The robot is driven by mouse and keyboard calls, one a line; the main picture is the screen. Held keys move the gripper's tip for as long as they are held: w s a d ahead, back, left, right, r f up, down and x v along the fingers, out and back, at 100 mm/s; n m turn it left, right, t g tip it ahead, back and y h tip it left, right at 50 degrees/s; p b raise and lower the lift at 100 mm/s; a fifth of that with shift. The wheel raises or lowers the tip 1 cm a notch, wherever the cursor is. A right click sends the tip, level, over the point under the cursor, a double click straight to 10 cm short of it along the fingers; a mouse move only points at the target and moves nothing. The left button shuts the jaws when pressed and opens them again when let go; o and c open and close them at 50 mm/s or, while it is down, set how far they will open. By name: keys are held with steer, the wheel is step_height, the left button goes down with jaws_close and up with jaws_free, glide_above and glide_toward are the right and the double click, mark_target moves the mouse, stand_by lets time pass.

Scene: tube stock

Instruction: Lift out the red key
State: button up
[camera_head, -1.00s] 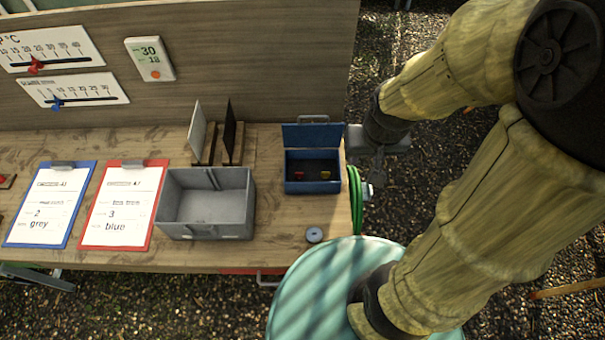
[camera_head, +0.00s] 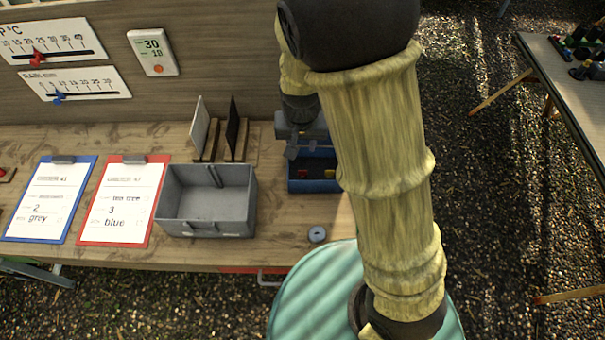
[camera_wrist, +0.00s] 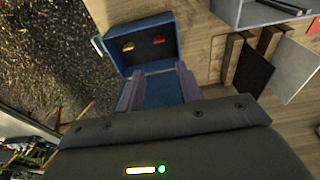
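The red key (camera_head: 302,174) lies in the small open blue box (camera_head: 315,187) at the right end of the bench. In the wrist view the red key (camera_wrist: 158,40) lies on the box's dark floor, beside a yellow key (camera_wrist: 128,47). The yellow key also shows in the head view (camera_head: 329,174), right of the red one. My gripper (camera_head: 302,151) is over the back of the box, by its raised lid, which it mostly hides in the head view. In the wrist view its fingers (camera_wrist: 157,88) are apart with nothing between them; blue lid shows behind them.
A grey bin (camera_head: 206,207) stands left of the box, with upright panels (camera_head: 235,130) in a wooden rack behind. A small grey ring (camera_head: 317,234) lies in front. Two clipboards (camera_head: 123,200) (camera_head: 50,200) lie further left. A wooden backboard (camera_head: 220,60) rises behind.

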stand_by(0.3)
steer(key=p, duration=0.1)
glide_above(303, 171)
steer(key=s, duration=0.1)
steer(key=f, duration=1.2)
steer(key=shift+s+a, duration=0.2)
steer(key=shift+a, duration=0.05)
steer(key=shift+w+d+f+p, duration=0.15)
steer(key=shift+w+f+p, duration=0.1)
steer(key=shift+f+p, duration=0.5)
steer(key=shift+w+f+p, duration=0.2)
steer(key=shift+w+f, duration=0.05)
steer(key=shift+f, duration=0.7)
steer(key=shift+w+f+p, duration=0.2)
steer(key=shift+f, duration=0.7)
steer(key=c, duration=0.7)
